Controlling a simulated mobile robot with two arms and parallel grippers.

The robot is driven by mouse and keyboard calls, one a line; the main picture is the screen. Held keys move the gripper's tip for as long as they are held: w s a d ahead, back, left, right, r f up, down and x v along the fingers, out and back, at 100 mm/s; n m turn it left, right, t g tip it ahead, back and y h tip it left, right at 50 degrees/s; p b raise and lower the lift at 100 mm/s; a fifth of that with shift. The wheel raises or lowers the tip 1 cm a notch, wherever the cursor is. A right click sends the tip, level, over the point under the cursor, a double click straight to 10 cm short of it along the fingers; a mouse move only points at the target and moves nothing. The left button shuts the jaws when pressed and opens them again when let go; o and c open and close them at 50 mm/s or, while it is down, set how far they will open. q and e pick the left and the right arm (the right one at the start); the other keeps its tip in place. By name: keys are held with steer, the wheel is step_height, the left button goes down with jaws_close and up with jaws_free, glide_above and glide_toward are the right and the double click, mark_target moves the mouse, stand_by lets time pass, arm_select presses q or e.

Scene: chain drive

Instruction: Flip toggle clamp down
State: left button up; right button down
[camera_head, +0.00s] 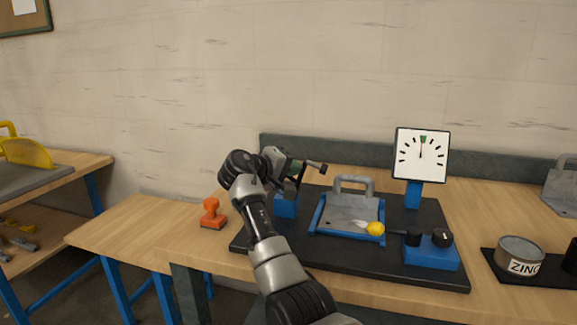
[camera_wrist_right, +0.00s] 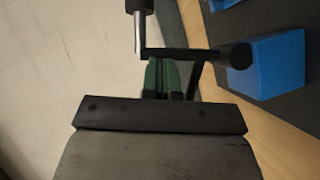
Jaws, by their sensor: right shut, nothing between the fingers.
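What looks like the toggle clamp stands on a blue block (camera_head: 285,206) at the left end of the dark base plate, with a dark arm (camera_head: 316,167) raised above it. The right wrist view shows its blue block (camera_wrist_right: 275,65), a black pivot (camera_wrist_right: 236,55), a dark link and a metal rod with a black end (camera_wrist_right: 138,20). My right gripper (camera_head: 290,163) is shut and empty, right at the clamp's upper part. Its green fingertips (camera_wrist_right: 162,76) show close to the dark link; whether they touch is unclear. My left gripper is out of view.
A blue-framed metal plate (camera_head: 345,217) with a grey handle sits mid-base. Right of it are a yellow ball (camera_head: 375,229) and a blue block with black knobs (camera_head: 431,254). A dial (camera_head: 421,154) stands behind. An orange stamp-like object (camera_head: 212,214) and a ZINC tin (camera_head: 521,254) flank the base.

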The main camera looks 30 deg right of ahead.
steer(key=s+d+f+m+t+y+p, duration=0.1)
steer(key=m+y, duration=0.1)
steer(key=s+d+f+m+t+y+p, duration=0.1)
steer(key=s+d+m+y+p, duration=0.1)
steer(key=s+d+f+m+t+y+p, duration=0.1)
steer(key=s+f+m+t+y+p, duration=0.1)
steer(key=m, duration=0.1)
steer(key=shift+s+d, duration=0.2)
steer(key=shift+d, duration=0.15)
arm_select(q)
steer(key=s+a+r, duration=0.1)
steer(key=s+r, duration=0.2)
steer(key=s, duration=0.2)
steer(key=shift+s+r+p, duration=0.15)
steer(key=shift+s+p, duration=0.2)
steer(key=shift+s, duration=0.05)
arm_select(e)
steer(key=shift+s+d+f+m+t+y, duration=0.15)
steer(key=shift+s+f+m+t+y, duration=0.05)
steer(key=shift+f+m+t+y, duration=0.4)
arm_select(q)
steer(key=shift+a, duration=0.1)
arm_select(e)
steer(key=shift+f, duration=0.15)
